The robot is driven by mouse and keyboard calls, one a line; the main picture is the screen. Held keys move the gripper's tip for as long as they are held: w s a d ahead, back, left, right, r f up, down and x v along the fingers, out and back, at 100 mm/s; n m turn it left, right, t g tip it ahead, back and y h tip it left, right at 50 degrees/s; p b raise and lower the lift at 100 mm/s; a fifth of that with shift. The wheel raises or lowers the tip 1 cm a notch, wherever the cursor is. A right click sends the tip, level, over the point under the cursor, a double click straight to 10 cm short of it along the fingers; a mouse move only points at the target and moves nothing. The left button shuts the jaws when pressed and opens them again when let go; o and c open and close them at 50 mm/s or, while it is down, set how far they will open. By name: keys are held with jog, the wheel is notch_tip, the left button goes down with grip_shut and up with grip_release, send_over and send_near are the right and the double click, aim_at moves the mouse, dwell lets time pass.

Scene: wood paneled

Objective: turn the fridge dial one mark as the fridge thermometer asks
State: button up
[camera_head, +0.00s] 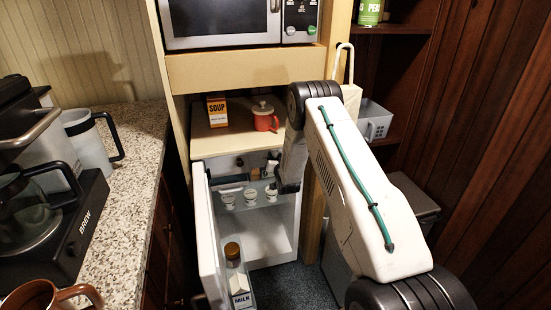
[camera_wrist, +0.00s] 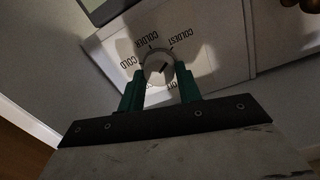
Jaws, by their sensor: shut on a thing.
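The fridge (camera_head: 249,225) stands open below the microwave, its white door (camera_head: 209,240) swung out at the left. In the wrist view the fridge dial (camera_wrist: 157,64) is a round pale knob on a white panel (camera_wrist: 215,45), ringed by the words COLD, COLDER, COLDEST and a partly hidden OFF. My gripper (camera_wrist: 160,75) has its two green fingers on either side of the dial, shut on it. A dark mark shows on the knob, but its exact setting is hard to tell. In the head view my gripper is inside the upper fridge, mostly hidden by my arm. I cannot make out the thermometer.
A milk bottle (camera_head: 237,280) stands in the door. Several small white-topped cups (camera_head: 250,196) sit on the fridge shelf. A speckled counter (camera_head: 130,190) lies at the left.

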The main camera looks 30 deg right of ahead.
dwell(0.3)
jog(key=o, duration=1)
jog(key=shift+a, duration=0.1)
jog(key=v, duration=0.7)
jog(key=shift+s, duration=0.4)
jog(key=shift+a, duration=0.1)
